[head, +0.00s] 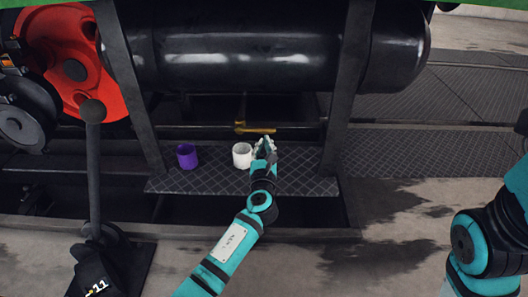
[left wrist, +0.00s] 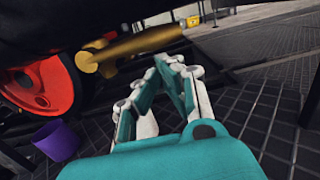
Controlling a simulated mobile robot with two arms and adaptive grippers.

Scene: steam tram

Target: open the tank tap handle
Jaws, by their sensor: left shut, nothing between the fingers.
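The tank tap handle (head: 259,130) is a yellow brass lever below the black tank (head: 270,45) in the head view. In the left wrist view the brass handle (left wrist: 148,43) points to the right from its round hub, beyond my fingers. My left gripper (head: 265,144) is shut and empty, just below the handle's right end in the head view. It also shows in the left wrist view (left wrist: 172,62), with its fingertips together and a little below the handle; I cannot tell whether they touch it. My right gripper is outside both views; only my right arm shows.
A white cup (head: 242,156) and a purple cup (head: 187,156) stand on the dark tread-plate step (head: 215,183), the white one close beside my left gripper. Dark upright straps (head: 345,90) flank the tap. A lever (head: 93,160) and a red wheel (head: 62,55) are at left.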

